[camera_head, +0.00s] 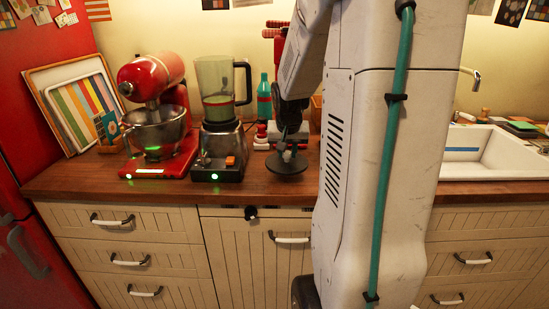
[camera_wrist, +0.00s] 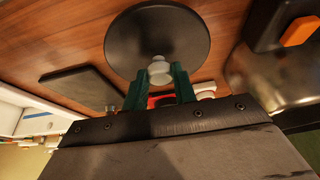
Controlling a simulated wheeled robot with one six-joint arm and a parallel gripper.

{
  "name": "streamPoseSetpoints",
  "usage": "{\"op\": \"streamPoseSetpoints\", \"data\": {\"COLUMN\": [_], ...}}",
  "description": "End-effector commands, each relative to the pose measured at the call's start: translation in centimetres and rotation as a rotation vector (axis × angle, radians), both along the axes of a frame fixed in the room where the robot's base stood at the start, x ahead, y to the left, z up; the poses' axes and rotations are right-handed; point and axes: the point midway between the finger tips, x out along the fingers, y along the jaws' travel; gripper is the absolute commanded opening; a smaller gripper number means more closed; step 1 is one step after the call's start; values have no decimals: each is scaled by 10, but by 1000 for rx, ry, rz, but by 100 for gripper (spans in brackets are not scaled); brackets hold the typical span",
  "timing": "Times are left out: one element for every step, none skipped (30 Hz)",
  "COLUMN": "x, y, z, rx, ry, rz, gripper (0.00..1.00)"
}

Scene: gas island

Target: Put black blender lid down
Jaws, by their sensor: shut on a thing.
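The black blender lid (camera_wrist: 158,38) is a round dark disc with a pale knob (camera_wrist: 159,72) at its middle. My gripper (camera_wrist: 159,82) has green fingers shut on the knob in the wrist view. In the head view the lid (camera_head: 286,163) is low over the wooden counter, right of the blender, with my gripper (camera_head: 287,146) above it. I cannot tell whether the lid touches the counter. The blender (camera_head: 218,100) stands with its jug open at the top and some greenish content inside.
A red stand mixer (camera_head: 155,110) is left of the blender. A teal bottle (camera_head: 264,98) and small red-and-white items stand behind the lid. A dark flat slab (camera_wrist: 80,88) lies on the counter (camera_wrist: 70,40). A white sink (camera_head: 490,152) is at the right.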

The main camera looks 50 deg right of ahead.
Motion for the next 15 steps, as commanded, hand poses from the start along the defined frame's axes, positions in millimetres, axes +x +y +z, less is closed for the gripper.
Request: {"op": "streamPoseSetpoints", "data": {"x": [3, 4, 6, 7, 8, 11, 13, 12, 11, 11, 11, 11, 12, 12, 12], "y": [-3, -4, -6, -7, -8, -11, -13, -12, -11, -11, -11, -11, -11, -10, -10], "z": [-1, 0, 0, -1, -1, -2, -3, -9, -16, -21, -26, -31, -34, -36, -37], "rx": [0, 0, 0, 0, 0, 1, 1, 2, 2, 2, 3, 2, 2, 2, 1], "ry": [0, 0, 0, 0, 0, 1, 1, 2, 3, 3, 3, 2, 1, 1, 1], "rz": [0, 1, 1, 1, 1, 2, 2, 2, 3, 3, 3, 2, 2, 2, 2], "gripper": [0, 0, 0, 0, 0, 0, 0, 0, 0, 0, 0, 0, 0, 0, 0]}}
